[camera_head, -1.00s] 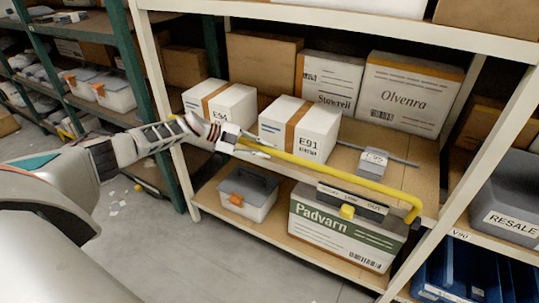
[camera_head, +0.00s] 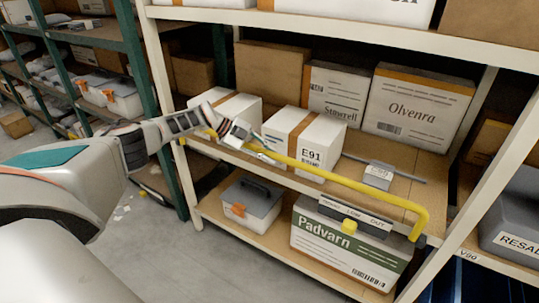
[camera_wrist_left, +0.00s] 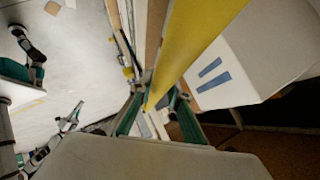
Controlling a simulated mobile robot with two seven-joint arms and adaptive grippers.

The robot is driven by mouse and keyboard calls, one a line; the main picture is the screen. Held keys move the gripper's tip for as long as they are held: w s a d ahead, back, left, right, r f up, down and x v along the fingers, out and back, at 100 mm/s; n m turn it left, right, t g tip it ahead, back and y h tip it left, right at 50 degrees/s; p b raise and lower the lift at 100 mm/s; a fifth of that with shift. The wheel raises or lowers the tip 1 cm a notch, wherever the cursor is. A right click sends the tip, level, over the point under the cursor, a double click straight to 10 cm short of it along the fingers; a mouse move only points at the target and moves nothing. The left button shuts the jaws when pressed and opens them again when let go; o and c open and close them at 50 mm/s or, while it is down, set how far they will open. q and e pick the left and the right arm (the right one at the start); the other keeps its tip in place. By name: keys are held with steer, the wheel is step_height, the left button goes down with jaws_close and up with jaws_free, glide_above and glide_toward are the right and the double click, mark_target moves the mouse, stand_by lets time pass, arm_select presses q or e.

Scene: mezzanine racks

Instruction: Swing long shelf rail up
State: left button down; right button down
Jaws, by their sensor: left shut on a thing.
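The long yellow shelf rail (camera_head: 340,182) runs along the front of the middle shelf, its right end bent down beside the white upright. My left gripper (camera_head: 262,151) is shut on the rail towards its left part, in front of the E91 box. In the left wrist view, the yellow rail (camera_wrist_left: 190,55) passes between the green fingers of the left gripper (camera_wrist_left: 157,106). What seems to be my right gripper (camera_wrist_left: 73,117) shows small at the left of that view; its fingers are too small to read.
The E91 box (camera_head: 305,143) stands close behind the rail. A grey E95 box (camera_head: 378,175) lies farther right. Below are a lidded grey bin (camera_head: 250,197) and the Padvarn box (camera_head: 347,248). A white upright (camera_head: 455,200) stands right.

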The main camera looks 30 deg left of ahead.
arm_select(q)
steer(key=shift+w+r, duration=0.15)
steer(key=shift+r, duration=0.05)
steer(key=c, duration=2.2)
jaws_free()
steer(key=shift+c, duration=0.2)
steer(key=o, duration=0.3)
steer(key=shift+w+d+f, duration=0.1)
steer(key=shift+w+f, duration=0.05)
steer(key=shift+o, duration=0.2)
steer(key=shift+s+a+r, duration=0.2)
steer(key=shift+s+a, duration=0.05)
steer(key=shift+a, duration=0.1)
steer(key=v, duration=1.1)
steer(key=shift+s, duration=0.1)
